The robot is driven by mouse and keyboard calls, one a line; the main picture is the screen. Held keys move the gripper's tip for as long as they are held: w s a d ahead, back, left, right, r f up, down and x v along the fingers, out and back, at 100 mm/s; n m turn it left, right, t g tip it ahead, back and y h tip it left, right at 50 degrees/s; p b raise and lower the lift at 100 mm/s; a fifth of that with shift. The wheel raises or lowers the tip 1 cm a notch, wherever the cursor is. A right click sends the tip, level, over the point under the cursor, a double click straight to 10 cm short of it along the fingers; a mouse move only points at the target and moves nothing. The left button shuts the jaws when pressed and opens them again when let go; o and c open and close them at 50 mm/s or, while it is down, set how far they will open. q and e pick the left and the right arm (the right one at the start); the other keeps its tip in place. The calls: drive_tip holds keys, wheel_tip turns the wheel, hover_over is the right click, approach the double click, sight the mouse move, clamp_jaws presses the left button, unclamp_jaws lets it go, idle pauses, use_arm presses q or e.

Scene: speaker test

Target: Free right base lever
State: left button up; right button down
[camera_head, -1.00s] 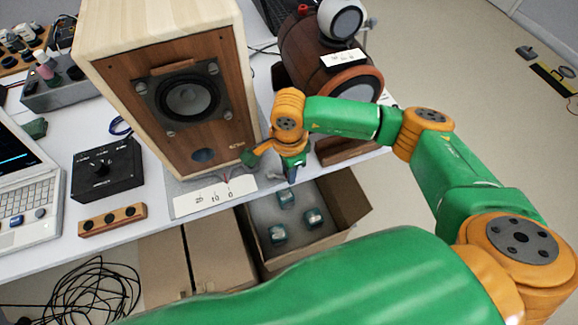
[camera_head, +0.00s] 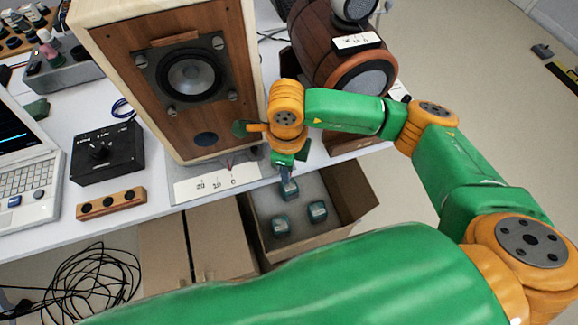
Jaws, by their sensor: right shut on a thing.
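The wooden speaker (camera_head: 160,128) stands upright on a grey base plate (camera_head: 178,186) at the table's front edge. A white scale card (camera_head: 217,183) with handwritten numbers lies along the plate's front. My right gripper (camera_head: 286,172) points down just right of the plate and card, over the table's front edge. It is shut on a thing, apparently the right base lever. The fingers and wrist hide most of that thing, so its shape and angle cannot be told. My left gripper is not in view.
Below the gripper, an open cardboard box (camera_head: 347,216) holds foam and several teal-grey blocks. A wooden barrel-shaped speaker (camera_head: 322,50) stands close behind the right wrist. A black dial box (camera_head: 107,153), a wooden three-hole strip (camera_head: 111,203) and a laptop (camera_head: 28,190) lie left.

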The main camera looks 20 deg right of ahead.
idle(0.5)
drive_tip(key=c, duration=0.8)
unclamp_jaws()
drive_tip(key=shift+a, duration=0.1)
drive_tip(key=shift+o, duration=0.2)
wheel_tip(320, 180, up, 7)
drive_tip(key=shift+r+b, duration=0.1)
drive_tip(key=shift+b, duration=0.25)
